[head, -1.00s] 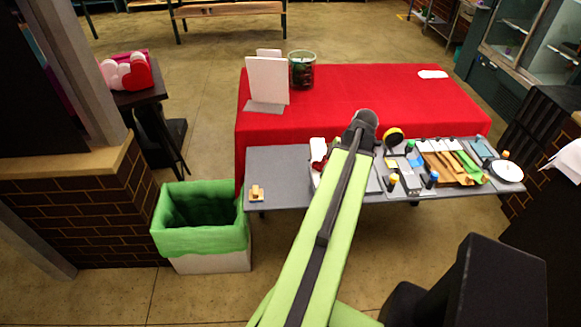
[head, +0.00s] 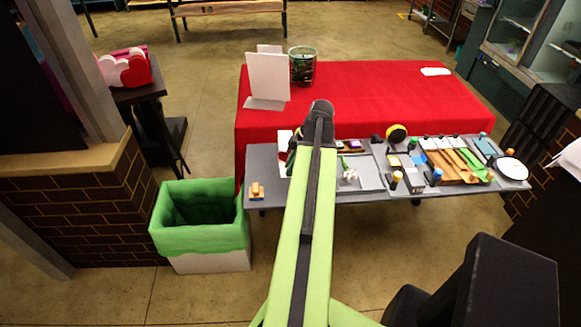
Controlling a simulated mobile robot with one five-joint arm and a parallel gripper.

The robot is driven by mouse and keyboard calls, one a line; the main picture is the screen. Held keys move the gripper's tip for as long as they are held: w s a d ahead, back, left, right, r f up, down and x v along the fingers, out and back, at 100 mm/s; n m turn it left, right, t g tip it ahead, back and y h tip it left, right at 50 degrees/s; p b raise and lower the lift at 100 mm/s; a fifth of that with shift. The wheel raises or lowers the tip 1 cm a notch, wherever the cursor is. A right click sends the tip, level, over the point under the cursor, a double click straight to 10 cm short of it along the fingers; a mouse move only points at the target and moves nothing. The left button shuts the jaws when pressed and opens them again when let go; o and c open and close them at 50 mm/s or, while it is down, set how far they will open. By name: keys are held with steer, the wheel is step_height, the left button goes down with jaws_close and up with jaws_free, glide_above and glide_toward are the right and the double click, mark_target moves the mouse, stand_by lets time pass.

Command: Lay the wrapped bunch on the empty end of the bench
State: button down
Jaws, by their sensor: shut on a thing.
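The grey bench (head: 268,165) runs along the front of the red table. The wrapped bunch (head: 285,138) shows as a pale piece just left of my arm, over the left part of the bench. My arm hides most of it. My gripper (head: 293,153) shows only as a dark bit beside the arm and is shut on the bunch. I cannot tell whether the bunch touches the bench.
The small orange item (head: 257,190) sits at the bench's left edge. A grey tray (head: 372,180) and several tools crowd the middle and right. A green-lined bin (head: 200,240) stands left of the bench. A white card stand (head: 268,78) and glass jar (head: 302,66) are on the red table (head: 390,90).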

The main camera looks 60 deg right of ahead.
steer(key=shift+f, duration=0.15)
step_height(320, 180, down, 8)
steer(key=b, duration=0.8)
steer(key=shift+s+f+b, duration=0.1)
steer(key=shift+f+b, duration=0.2)
steer(key=shift+b, duration=0.15)
stand_by(0.6)
steer(key=c, duration=0.8)
jaws_free()
steer(key=shift+r, duration=0.15)
step_height(320, 180, up, 7)
steer(key=p, duration=0.7)
